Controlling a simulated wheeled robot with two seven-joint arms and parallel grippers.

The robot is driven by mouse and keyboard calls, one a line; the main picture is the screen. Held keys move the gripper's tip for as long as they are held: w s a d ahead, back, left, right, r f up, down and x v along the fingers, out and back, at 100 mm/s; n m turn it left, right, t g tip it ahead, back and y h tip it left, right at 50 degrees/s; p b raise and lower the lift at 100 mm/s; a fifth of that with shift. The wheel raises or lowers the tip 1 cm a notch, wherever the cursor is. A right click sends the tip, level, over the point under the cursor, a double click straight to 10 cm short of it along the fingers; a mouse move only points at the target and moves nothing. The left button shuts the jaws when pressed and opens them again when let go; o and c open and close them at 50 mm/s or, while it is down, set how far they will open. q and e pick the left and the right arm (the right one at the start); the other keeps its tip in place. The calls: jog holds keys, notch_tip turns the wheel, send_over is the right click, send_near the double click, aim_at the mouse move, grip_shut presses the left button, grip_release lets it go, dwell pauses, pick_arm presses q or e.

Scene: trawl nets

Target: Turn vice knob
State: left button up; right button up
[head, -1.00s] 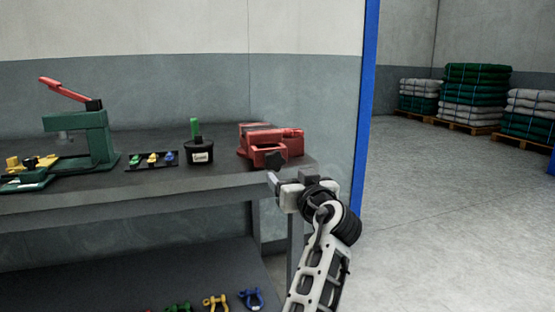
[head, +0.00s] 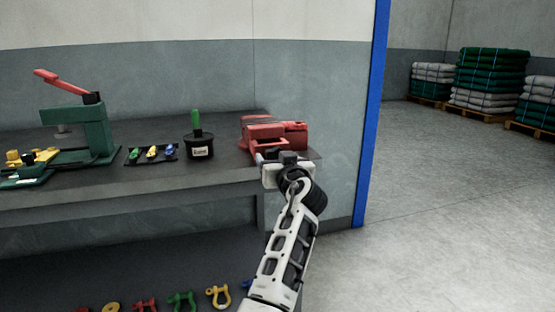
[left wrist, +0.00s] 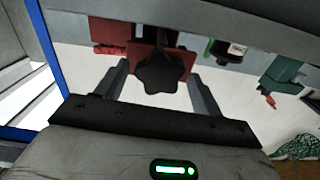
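The red vice (head: 285,132) stands at the right end of the dark workbench. It also shows upside down in the left wrist view (left wrist: 148,40). Its black star-shaped knob (left wrist: 164,72) faces the left wrist camera; in the head view my gripper mostly hides it. My left gripper (head: 274,157) is at the front of the vice. In the left wrist view its two fingers (left wrist: 160,86) are apart, one on each side of the knob. Gaps show between fingers and knob, so I see no grip. My right gripper is not in view.
On the bench (head: 215,177), left of the vice, are a black pot with a green handle (head: 199,147), a small tray (head: 130,161) and a green press (head: 92,135). Coloured shackles (head: 183,301) lie below. Open floor (head: 430,190) extends right of the blue post (head: 370,130).

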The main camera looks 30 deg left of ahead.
pick_arm(q)
jog(key=c, duration=0.7)
jog(key=m, duration=0.2)
jog(key=shift+m, duration=0.4)
jog(key=shift+m+p, duration=0.35)
jog(key=shift+m, duration=0.25)
jog(key=o, duration=1)
jog(key=shift+c, duration=0.2)
jog(key=shift+d, duration=0.1)
